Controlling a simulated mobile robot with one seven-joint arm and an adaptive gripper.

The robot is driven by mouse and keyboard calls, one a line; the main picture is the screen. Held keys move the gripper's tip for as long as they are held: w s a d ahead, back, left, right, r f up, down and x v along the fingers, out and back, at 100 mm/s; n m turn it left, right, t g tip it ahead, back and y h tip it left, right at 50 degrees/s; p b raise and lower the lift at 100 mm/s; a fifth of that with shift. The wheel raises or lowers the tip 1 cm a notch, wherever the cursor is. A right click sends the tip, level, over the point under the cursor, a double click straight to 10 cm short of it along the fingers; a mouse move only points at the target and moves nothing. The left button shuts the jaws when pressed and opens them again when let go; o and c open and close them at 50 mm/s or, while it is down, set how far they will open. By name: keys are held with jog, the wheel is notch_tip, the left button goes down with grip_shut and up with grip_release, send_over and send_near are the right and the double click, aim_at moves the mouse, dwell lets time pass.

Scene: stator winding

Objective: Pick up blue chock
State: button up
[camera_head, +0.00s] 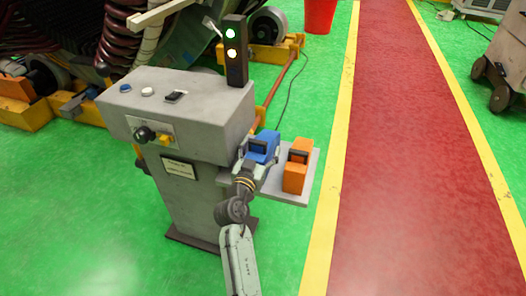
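The blue chock (263,146) is at the left part of a small grey shelf (293,194) on the right side of the grey control pedestal. My gripper (257,157) is at the blue chock, at its near side, and covers its lower part. I cannot tell whether the fingers touch the chock or are closed on it, nor whether the chock rests on the shelf. My arm reaches up to it from the bottom of the picture.
An orange chock (296,171) stands on the shelf, just right of the blue one. The control pedestal (190,115) with buttons and a signal light (235,50) rises close to the left of my gripper. Green floor and a red walkway (415,170) lie open to the right.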

jog(key=shift+c, duration=0.2)
jog(key=c, duration=1.1)
jog(key=shift+r, duration=0.1)
jog(key=shift+c, duration=0.6)
